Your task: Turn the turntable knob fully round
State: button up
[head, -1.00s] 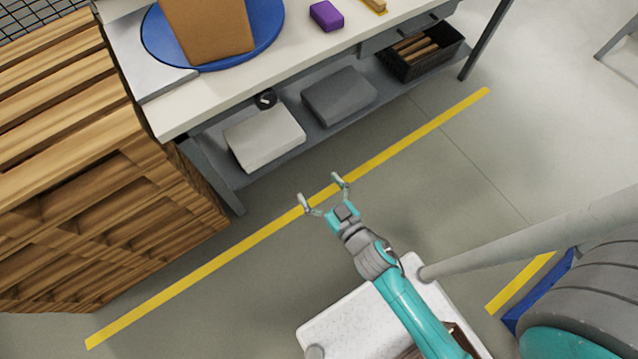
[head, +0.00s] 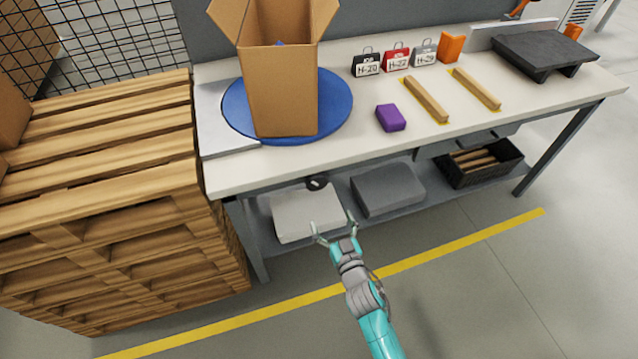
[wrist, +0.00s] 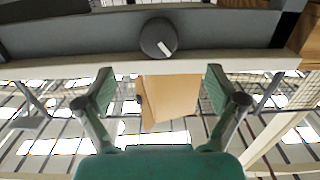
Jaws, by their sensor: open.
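The turntable is a blue round disc (head: 236,112) on the bench top, with an open cardboard box (head: 282,95) standing on it. The knob (head: 317,183) is a small dark round piece below the bench's front edge. In the wrist view the knob (wrist: 157,38) is dark grey with a white pointer mark and sits on the grey front panel, above the fingers in the picture. My gripper (head: 333,221) is open and empty, in front of the bench and apart from the knob. Its two green fingers (wrist: 160,85) are spread wide in the wrist view.
Wooden pallets (head: 100,150) are stacked left of the bench (head: 370,140). A pale box (head: 305,216), a grey box (head: 388,190) and a black crate (head: 480,163) sit on the lower shelf. A purple block (head: 390,118) lies on top. The floor right of my arm is clear.

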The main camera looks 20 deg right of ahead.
aim_at(318, 185)
jog(key=w, duration=1.4)
jog(key=shift+d+r, duration=0.1)
jog(key=shift+r, duration=0.25)
jog(key=shift+s, duration=0.1)
jog(key=shift+c, duration=0.2)
jog(key=c, duration=1.1)
